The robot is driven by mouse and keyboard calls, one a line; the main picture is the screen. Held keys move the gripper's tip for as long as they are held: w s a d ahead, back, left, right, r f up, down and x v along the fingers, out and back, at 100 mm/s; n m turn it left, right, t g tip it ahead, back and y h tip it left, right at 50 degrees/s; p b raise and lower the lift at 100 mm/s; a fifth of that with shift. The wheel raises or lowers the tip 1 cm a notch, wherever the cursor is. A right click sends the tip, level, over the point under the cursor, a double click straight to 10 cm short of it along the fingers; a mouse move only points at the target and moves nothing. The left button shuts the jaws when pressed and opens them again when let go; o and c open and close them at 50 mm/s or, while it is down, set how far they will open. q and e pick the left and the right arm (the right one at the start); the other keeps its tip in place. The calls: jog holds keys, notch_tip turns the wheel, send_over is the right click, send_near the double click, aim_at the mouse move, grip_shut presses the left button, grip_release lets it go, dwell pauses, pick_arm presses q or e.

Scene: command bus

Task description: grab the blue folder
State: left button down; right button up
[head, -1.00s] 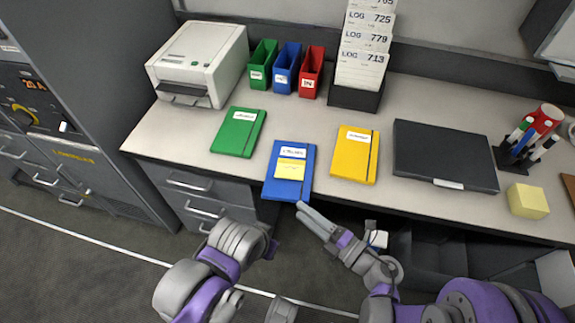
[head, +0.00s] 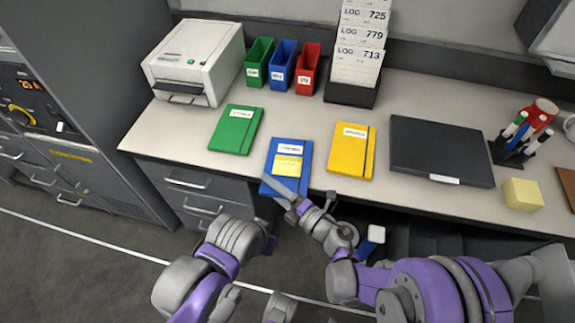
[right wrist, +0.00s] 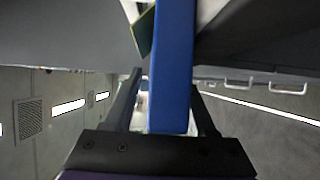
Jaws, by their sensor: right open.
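The blue folder (head: 288,165) lies on the desk between the green and yellow folders, with its front edge at or just over the desk's front edge. It has a white label, a yellow patch and a dark strap. My right gripper (head: 284,189) is open at the folder's front edge. In the right wrist view the blue folder (right wrist: 172,65) is edge-on, and its near end is between the open fingers of the right gripper (right wrist: 166,84). I cannot tell whether either finger touches it. My left arm is low in the head view, its fingers not visible.
A green folder (head: 236,130) lies left and a yellow folder (head: 351,152) right of the blue one. A dark laptop-like case (head: 441,150) is further right. Behind stand a white printer (head: 195,62) and green, blue and red file holders. Drawers (head: 205,195) are under the desk.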

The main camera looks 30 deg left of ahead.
grip_shut()
dwell(0.5)
